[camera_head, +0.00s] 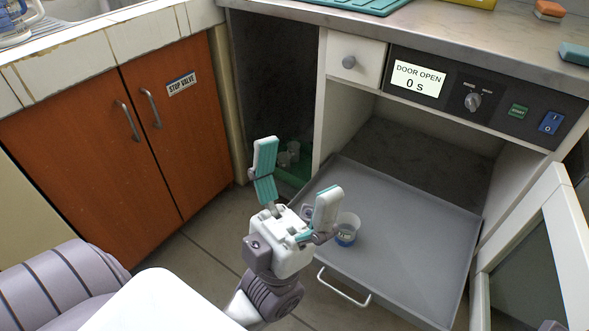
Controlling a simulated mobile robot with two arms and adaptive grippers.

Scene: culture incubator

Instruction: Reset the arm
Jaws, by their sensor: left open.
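My left gripper (294,190) is open, its two teal-padded fingers spread apart and pointing up, with nothing between them. It hovers in front of the incubator, over the left edge of the pulled-out grey tray (420,235). A small clear cup with blue contents (345,232) stands on the tray, just right of the gripper's right finger and partly covered by it. The incubator's display (418,78) reads "DOOR OPEN 0 s". My right gripper is not in view.
The open incubator door (560,240) stands at the right. Orange cabinet doors (130,135) with a "STOP VALVE" label are at the left. A worktop (480,30) runs above the incubator. The tray's right part is clear.

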